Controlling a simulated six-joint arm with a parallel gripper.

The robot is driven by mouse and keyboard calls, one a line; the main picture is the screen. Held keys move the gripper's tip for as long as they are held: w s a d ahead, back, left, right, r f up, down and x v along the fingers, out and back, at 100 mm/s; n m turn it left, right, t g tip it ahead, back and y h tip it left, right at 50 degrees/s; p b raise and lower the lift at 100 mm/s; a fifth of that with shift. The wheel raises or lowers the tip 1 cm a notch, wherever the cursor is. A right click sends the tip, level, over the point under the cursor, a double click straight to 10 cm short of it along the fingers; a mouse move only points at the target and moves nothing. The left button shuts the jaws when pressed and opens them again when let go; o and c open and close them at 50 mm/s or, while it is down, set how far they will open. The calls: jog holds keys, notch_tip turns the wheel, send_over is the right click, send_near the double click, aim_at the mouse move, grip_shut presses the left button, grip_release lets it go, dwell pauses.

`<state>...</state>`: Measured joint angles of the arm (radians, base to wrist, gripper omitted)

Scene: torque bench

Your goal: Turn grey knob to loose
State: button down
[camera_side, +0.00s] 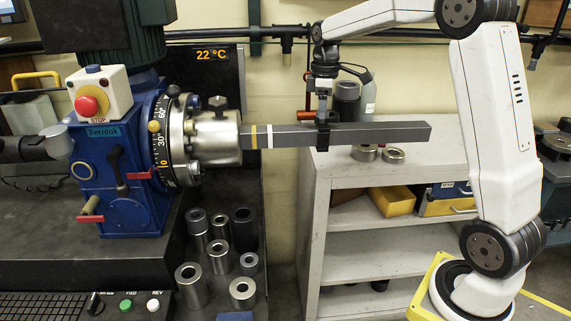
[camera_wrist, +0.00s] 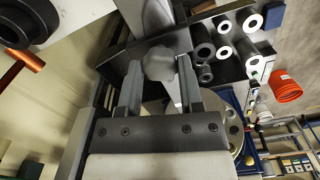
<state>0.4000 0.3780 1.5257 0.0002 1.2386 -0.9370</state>
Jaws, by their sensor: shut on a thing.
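The grey lobed knob (camera_side: 217,103) stands on top of the silver chuck (camera_side: 212,142) in the side view. In the wrist view a grey lobed knob (camera_wrist: 160,64) shows between my fingers, seemingly the same one. A long grey bar (camera_side: 385,133) with a yellow and a white band runs level from the chuck to the right. My gripper (camera_side: 322,138) points down and straddles the bar to the right of the knob. It appears shut on the bar, with a dark finger in front of it. The knob's loose marking cannot be read.
The blue machine (camera_side: 118,175) with a numbered dial (camera_side: 165,140) and a red stop button (camera_side: 88,105) is at the left. Several metal sleeves (camera_side: 192,285) stand below the chuck. A grey shelf unit (camera_side: 365,222) stands under the bar, with two metal rings (camera_side: 393,156) on its top.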

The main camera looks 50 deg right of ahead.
jog(key=shift+r, duration=0.1)
jog(key=shift+c, duration=1.2)
grip_release()
jog(key=shift+r, duration=3.85)
